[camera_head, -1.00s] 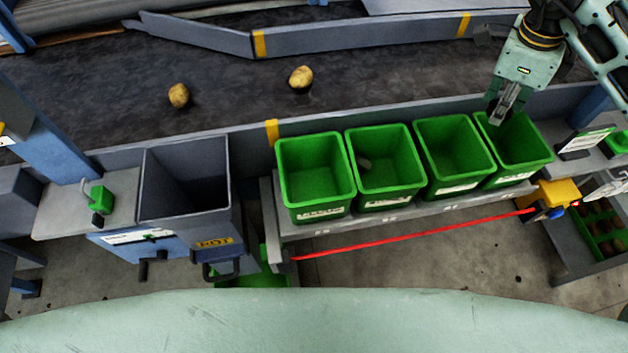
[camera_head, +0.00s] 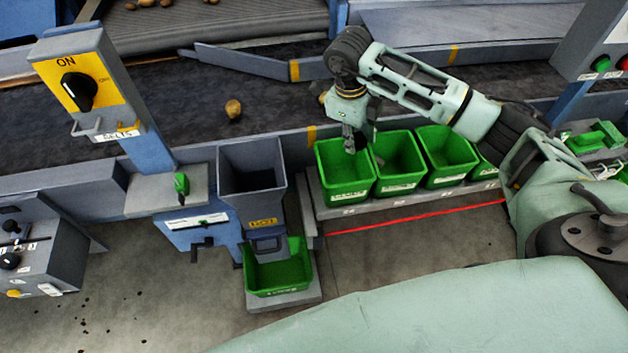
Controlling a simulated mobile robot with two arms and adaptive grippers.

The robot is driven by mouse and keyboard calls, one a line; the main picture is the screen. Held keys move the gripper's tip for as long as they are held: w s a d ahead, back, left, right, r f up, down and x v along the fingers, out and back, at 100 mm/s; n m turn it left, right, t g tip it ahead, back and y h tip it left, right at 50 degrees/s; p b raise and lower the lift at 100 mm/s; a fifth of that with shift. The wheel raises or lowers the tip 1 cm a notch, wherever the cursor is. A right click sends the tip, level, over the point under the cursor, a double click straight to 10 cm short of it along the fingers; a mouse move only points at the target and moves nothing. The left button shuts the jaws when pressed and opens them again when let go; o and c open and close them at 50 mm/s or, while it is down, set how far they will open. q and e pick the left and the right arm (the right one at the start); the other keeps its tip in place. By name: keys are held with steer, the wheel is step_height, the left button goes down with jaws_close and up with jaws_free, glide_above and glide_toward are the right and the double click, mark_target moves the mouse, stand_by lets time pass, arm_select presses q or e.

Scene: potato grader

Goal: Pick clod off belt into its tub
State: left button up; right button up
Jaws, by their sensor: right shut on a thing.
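My right gripper (camera_head: 356,142) points down over the upper part of the first and second green tubs from the left. It is shut on a dark, lumpy thing, apparently the clod (camera_head: 368,132), which the fingers partly hide. The first green tub (camera_head: 346,185) looks empty under the gripper. The second green tub (camera_head: 399,182) has a small lump near its left inner wall. A third tub (camera_head: 448,178) stands to the right, and a fourth is mostly hidden by my arm. The dark belt (camera_head: 190,115) runs behind the tubs. My left gripper is not in view.
A potato (camera_head: 233,108) lies on the belt; another shows partly beside my right arm. A grey hopper (camera_head: 252,205) stands left of the tubs, with a green bin (camera_head: 279,275) below. A post with an ON switch box (camera_head: 78,88) rises at left. A red line (camera_head: 420,216) runs before the tubs.

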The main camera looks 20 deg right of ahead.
steer(key=shift+a, duration=0.4)
steer(key=shift+a+f, duration=0.15)
steer(key=shift+f, duration=0.1)
steer(key=shift+f+b, duration=0.3)
steer(key=shift+f, duration=0.1)
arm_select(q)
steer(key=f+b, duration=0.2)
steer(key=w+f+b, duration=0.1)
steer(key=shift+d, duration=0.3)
arm_select(e)
steer(key=f, duration=0.5)
steer(key=shift+w+d, duration=0.1)
steer(key=shift+d, duration=0.1)
steer(key=o, duration=1.1)
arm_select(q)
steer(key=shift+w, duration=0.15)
arm_select(e)
steer(key=shift+o, duration=0.8)
